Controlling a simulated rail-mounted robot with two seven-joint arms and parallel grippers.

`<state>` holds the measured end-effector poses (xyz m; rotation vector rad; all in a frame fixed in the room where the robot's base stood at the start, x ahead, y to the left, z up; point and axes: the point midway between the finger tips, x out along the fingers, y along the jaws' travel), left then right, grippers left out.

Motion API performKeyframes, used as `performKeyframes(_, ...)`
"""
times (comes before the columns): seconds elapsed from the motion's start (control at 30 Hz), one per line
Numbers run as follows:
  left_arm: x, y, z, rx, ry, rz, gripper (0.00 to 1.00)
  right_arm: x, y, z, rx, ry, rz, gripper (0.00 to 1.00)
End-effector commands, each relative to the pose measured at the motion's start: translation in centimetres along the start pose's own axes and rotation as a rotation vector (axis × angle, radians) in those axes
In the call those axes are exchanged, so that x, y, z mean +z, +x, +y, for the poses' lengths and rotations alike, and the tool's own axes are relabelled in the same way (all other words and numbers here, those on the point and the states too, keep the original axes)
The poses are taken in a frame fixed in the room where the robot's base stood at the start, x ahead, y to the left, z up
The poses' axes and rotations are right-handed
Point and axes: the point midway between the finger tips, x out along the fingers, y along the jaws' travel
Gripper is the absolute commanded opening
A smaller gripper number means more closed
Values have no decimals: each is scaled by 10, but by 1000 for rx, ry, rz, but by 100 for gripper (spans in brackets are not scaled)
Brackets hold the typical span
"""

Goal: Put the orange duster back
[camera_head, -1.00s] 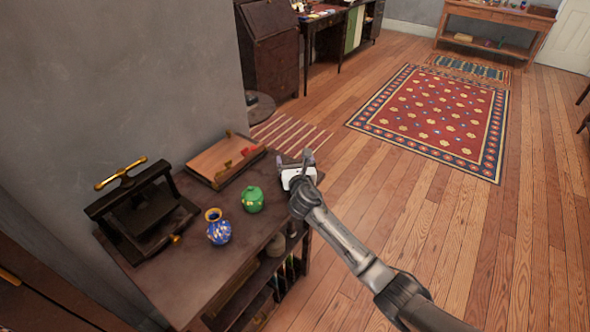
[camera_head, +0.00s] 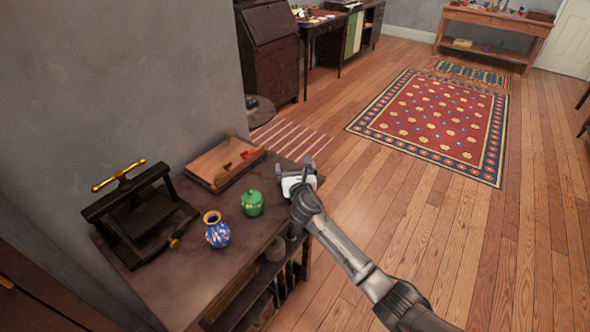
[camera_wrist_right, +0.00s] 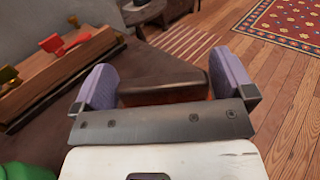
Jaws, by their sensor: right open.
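My right gripper (camera_head: 296,168) is over the far right corner of the dark wooden cabinet (camera_head: 200,292). In the right wrist view its two purple-padded fingers (camera_wrist_right: 163,85) are spread apart. A brown block with a reddish-orange lower edge (camera_wrist_right: 163,93) shows between the fingers, partly hidden by the gripper's metal plate. I cannot tell for sure whether it is the orange duster, or whether the fingers touch it. My left gripper is not in view.
On the cabinet stand a green lidded jar (camera_head: 253,204), a blue vase (camera_head: 217,233), a black press (camera_head: 138,212) and a wooden tray (camera_head: 212,165) with red and yellowish pieces. Open floor and a patterned red rug (camera_head: 430,120) lie to the right.

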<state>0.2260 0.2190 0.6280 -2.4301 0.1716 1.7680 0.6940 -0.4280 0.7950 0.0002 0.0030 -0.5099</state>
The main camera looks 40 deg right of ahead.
Motion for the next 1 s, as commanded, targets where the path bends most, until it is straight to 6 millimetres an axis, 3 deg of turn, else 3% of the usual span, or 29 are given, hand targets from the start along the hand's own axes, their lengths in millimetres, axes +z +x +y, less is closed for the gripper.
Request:
performKeyframes(0.6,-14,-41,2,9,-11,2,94,2,-101,0,2,0,1,100)
performKeyframes(1.0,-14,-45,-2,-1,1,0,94,-1,-121,0,0,7,2,100)
